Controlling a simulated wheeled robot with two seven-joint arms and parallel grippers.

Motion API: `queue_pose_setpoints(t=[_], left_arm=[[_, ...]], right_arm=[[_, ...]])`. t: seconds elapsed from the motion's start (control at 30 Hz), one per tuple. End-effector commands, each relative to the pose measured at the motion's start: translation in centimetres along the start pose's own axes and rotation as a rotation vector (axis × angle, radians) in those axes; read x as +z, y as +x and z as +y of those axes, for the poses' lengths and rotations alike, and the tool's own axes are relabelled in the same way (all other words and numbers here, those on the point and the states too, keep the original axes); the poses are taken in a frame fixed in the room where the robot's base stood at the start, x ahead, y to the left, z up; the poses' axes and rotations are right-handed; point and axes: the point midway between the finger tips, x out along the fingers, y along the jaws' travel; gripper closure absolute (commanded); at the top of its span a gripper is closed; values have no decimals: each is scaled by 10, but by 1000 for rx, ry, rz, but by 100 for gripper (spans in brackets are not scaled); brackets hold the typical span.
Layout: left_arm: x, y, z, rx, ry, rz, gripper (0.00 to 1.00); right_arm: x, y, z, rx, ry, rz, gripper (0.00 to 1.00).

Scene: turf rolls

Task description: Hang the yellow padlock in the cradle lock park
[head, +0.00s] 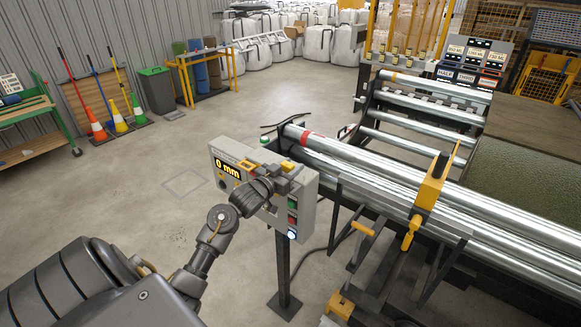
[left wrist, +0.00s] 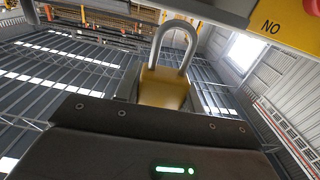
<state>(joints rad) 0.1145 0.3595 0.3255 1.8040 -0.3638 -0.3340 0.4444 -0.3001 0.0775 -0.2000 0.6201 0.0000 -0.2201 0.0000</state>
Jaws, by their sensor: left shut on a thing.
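The yellow padlock (left wrist: 163,88) is in the left wrist view, its body between my left fingers and its silver shackle pointing up, clear of the fingers. My left gripper (head: 278,184) is shut on it, at the grey control box (head: 223,153) with the "0 mm" display. In the head view the gripper and wrist cover part of the box, and I cannot tell the padlock apart from the small yellow parts there. I cannot make out the cradle lock park for certain. The shackle shows close to a grey edge in the left wrist view; whether they touch is unclear. My right gripper is not in view.
The box stands on a dark post (head: 284,270) beside long steel rollers (head: 390,170) and a yellow-armed frame (head: 430,185). Buttons line the box's right face. A yellow panel marked "NO" (left wrist: 285,25) is at the wrist view's upper right. Floor to the left is open.

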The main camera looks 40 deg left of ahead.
Motion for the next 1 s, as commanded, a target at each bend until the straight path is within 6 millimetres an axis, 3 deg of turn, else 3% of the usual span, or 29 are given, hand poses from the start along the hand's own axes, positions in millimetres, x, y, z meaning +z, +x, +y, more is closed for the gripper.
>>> queue_pose_setpoints(t=[1.0], left_arm=[[26, 0, 0, 0, 0, 1, 87]], right_arm=[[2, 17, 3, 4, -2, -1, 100]])
